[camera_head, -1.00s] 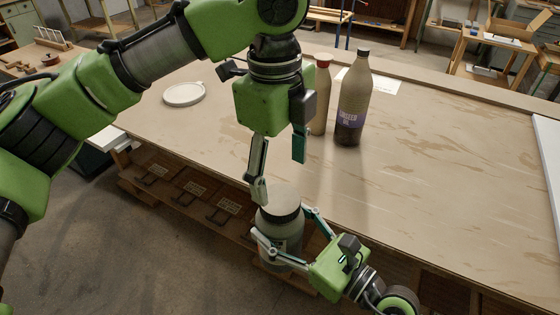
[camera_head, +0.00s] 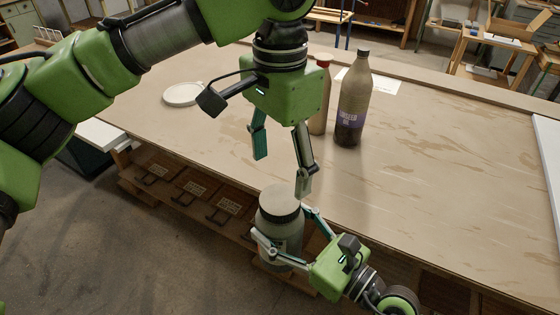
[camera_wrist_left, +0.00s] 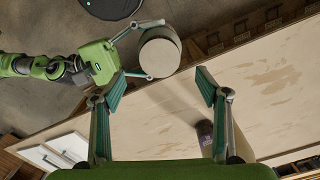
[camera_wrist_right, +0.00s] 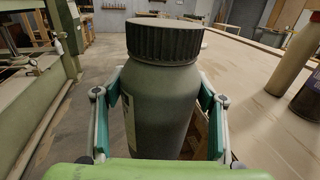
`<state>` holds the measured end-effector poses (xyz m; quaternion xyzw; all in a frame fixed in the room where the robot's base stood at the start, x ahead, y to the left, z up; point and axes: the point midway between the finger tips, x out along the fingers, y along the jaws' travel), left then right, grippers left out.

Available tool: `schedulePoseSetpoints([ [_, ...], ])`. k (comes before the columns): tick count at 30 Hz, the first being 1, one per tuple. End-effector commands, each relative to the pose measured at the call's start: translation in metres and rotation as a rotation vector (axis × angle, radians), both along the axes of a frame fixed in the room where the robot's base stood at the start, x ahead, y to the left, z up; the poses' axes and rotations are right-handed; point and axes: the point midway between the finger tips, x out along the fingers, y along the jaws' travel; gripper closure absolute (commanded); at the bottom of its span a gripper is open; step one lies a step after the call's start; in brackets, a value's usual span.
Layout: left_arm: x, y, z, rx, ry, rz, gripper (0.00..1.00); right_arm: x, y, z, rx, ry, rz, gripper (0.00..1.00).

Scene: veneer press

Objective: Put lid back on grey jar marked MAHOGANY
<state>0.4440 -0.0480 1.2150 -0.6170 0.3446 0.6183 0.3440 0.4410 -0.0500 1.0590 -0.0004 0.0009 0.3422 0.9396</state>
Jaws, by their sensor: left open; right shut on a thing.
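The grey jar (camera_head: 279,232) is upright in my right gripper (camera_head: 279,245), at the front edge of the bench. The gripper is shut around its body, one finger on each side, as the right wrist view (camera_wrist_right: 162,110) shows. A label shows on the jar, but its wording is not readable. The dark ribbed lid (camera_head: 280,198) sits on the jar's mouth and looks level in the right wrist view (camera_wrist_right: 165,40); I cannot tell how tightly it is on. My left gripper (camera_head: 282,174) is open and empty, pointing down just above the lid, apart from it.
A brown bottle with a purple label (camera_head: 352,105) and a red-capped bottle (camera_head: 320,115) stand behind my left gripper. A white round dish or lid (camera_head: 183,94) lies at the bench's back left.

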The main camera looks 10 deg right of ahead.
Motion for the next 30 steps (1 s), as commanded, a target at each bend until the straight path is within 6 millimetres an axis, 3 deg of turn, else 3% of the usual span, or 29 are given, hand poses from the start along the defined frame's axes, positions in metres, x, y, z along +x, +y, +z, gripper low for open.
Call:
schedulePoseSetpoints([
  [8, 0.000, 0.000, -0.006, 0.000, 0.001, -0.003, 0.32, 0.000, 0.000, 0.003, 0.003, -0.005, -0.001, 0.95],
  [21, 0.000, 0.001, -0.068, 0.001, 0.001, -0.002, 0.32, 0.000, 0.000, 0.003, 0.003, -0.005, -0.001, 0.95],
  [30, 0.000, 0.000, -0.080, 0.000, 0.000, -0.002, 0.32, 0.000, 0.000, 0.003, 0.003, -0.005, -0.001, 0.95],
])
